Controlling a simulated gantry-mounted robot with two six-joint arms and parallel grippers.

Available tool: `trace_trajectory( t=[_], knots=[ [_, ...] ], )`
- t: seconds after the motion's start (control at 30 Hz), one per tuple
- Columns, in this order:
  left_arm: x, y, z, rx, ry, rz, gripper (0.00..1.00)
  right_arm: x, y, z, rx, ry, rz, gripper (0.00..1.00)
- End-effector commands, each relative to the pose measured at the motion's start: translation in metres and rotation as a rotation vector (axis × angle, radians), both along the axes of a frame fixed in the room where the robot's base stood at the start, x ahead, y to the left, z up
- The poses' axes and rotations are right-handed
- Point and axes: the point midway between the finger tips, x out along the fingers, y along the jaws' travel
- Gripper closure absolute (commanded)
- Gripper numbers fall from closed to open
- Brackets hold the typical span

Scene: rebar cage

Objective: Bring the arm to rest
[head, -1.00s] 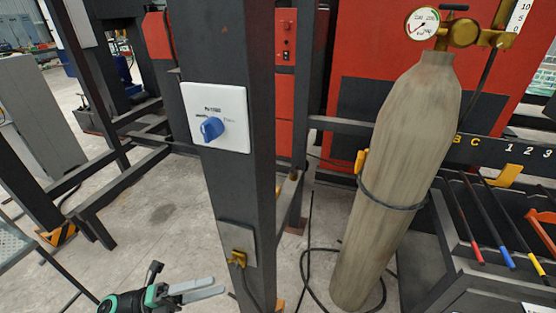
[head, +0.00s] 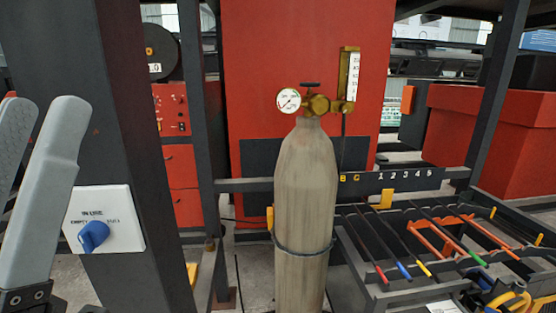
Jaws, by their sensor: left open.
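My left gripper (head: 40,112) is large and close to the camera at the left edge of the head view. Its two grey fingers point up and stand apart, with nothing between them; the left finger is partly cut off by the frame edge. In the picture it is just left of a white switch plate (head: 122,215) with a blue knob (head: 93,236), on a dark steel post (head: 110,120). The plate carries the word IN USE at its top. My right gripper does not show.
A tall grey-brown gas cylinder (head: 305,190) with a pressure gauge (head: 288,100) stands right of the post. A rack (head: 385,290) with colour-tipped rods is to its right. A red cabinet (head: 255,60) is behind. Yellow items (head: 505,298) lie at bottom right.

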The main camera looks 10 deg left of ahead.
Motion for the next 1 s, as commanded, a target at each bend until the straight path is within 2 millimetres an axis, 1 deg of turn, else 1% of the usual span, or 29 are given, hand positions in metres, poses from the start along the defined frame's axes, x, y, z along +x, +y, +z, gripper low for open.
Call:
trace_trajectory(
  t=[0.03, 0.07, 0.1, 0.27, 0.3, 0.37, 0.4, 0.47, 0.5, 0.57, 0.6, 0.67, 0.7, 0.8, 0.9, 1.0],
  knots=[
    [0.019, -0.005, -0.015, 0.013, 0.105, -0.020, 0.47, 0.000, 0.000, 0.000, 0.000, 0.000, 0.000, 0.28],
    [0.029, -0.005, -0.020, 0.021, 0.165, -0.013, 0.47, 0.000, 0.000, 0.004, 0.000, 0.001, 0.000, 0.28],
    [0.026, -0.005, 0.017, 0.019, 0.146, -0.011, 0.47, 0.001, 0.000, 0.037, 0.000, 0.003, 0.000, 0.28],
    [0.027, -0.004, 0.078, 0.018, 0.146, -0.009, 0.47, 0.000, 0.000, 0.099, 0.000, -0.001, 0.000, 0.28],
    [0.027, -0.004, 0.095, 0.018, 0.146, -0.009, 0.47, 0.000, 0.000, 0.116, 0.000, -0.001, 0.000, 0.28],
    [0.027, -0.004, 0.122, 0.017, 0.146, -0.008, 0.47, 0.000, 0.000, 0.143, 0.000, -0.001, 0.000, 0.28],
    [0.027, -0.004, 0.141, 0.017, 0.146, -0.008, 0.47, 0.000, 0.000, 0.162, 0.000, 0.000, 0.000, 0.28],
    [0.027, -0.004, 0.172, 0.017, 0.146, -0.008, 0.47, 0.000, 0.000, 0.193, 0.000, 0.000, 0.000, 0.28],
    [0.027, -0.004, 0.193, 0.016, 0.146, -0.008, 0.47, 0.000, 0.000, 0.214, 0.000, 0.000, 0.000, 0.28],
    [0.027, -0.004, 0.223, 0.017, 0.146, -0.007, 0.47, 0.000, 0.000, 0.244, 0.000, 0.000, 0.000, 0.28],
    [0.027, -0.004, 0.243, 0.017, 0.146, -0.007, 0.47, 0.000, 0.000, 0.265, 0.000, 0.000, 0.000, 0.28],
    [0.027, -0.004, 0.273, 0.017, 0.146, -0.007, 0.47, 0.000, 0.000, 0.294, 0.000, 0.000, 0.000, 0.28],
    [0.027, -0.004, 0.292, 0.017, 0.146, -0.007, 0.47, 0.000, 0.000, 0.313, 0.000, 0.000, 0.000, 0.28],
    [0.027, -0.004, 0.331, 0.017, 0.147, -0.007, 0.47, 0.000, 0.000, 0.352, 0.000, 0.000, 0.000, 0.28],
    [0.028, -0.004, 0.354, 0.017, 0.147, -0.007, 0.47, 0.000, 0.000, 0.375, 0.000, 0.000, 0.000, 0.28],
    [0.028, -0.004, 0.362, 0.017, 0.147, -0.007, 0.47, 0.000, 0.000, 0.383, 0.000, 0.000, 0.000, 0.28]
  ],
)
